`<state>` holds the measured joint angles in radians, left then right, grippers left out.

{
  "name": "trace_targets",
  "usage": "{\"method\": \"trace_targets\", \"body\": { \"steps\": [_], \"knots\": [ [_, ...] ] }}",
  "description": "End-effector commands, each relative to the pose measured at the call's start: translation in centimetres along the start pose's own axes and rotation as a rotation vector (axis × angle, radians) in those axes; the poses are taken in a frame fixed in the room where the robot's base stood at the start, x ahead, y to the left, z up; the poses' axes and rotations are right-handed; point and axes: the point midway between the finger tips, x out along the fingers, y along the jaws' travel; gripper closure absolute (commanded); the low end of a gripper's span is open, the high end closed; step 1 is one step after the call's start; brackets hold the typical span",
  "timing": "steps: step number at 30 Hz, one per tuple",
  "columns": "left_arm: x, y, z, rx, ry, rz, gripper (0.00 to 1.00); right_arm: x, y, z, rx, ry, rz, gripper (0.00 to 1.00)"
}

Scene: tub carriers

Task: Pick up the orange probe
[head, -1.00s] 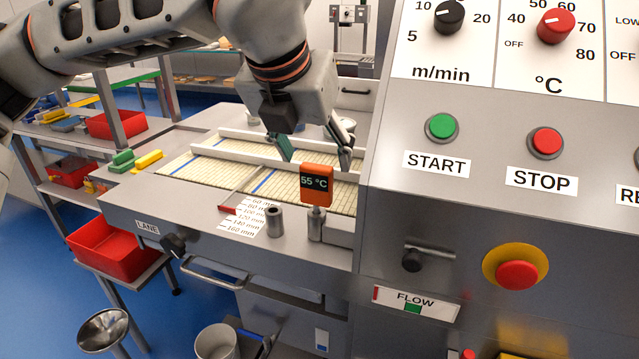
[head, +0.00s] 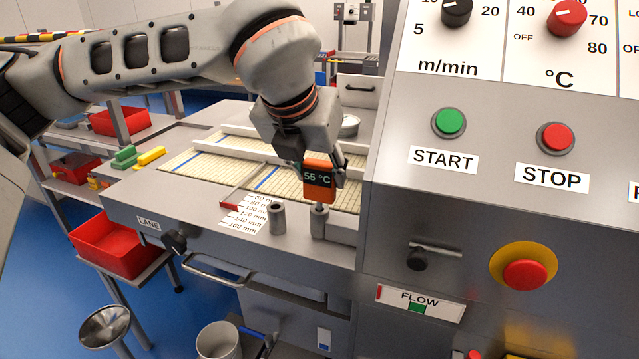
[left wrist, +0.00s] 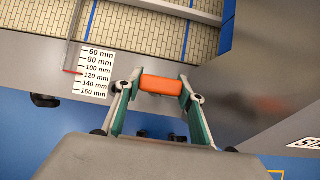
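The orange probe (head: 320,189) has a dark display reading 55 °C. It stands upright at the metal post (head: 319,226) on the front ledge of the lane table; its lower end meets the post's top. My left gripper (head: 323,170) has come down from above and behind, around the probe's head. In the left wrist view the probe's orange top (left wrist: 161,85) lies between the two green-padded fingertips, which appear to touch its sides. The left finger is mostly hidden in the head view. My right gripper is not in view.
A second metal post (head: 277,219) stands left of the probe, near a millimetre scale (head: 245,213). The control panel with START button (head: 449,122) rises close on the right. Low rails edge the tiled belt lanes (head: 215,165) behind. Red tubs (head: 112,245) stand at left.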

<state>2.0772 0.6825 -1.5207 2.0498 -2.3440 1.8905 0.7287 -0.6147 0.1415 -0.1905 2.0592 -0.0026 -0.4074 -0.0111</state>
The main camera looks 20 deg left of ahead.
Motion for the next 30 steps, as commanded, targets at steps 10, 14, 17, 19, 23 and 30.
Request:
{"method": "trace_targets", "body": {
  "steps": [10,14,17,19,23,30],
  "knots": [
    [-0.2,0.0,0.1,0.0,0.001,0.0,0.88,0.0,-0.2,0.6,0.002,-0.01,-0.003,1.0],
    [-1.1,0.0,0.7,0.0,-0.002,0.0,0.88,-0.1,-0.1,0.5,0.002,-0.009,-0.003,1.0],
    [-2.2,0.0,1.4,-0.002,-0.004,0.0,0.88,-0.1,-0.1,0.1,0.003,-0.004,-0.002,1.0],
    [-3.2,0.0,2.0,-0.001,-0.005,-0.001,0.88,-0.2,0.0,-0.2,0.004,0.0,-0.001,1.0],
    [-5.4,0.0,3.4,-0.002,-0.006,0.0,0.88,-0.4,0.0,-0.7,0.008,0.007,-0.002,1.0],
    [-10.5,0.0,6.7,-0.003,-0.008,0.0,0.88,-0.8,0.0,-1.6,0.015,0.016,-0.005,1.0]
  ]
}}
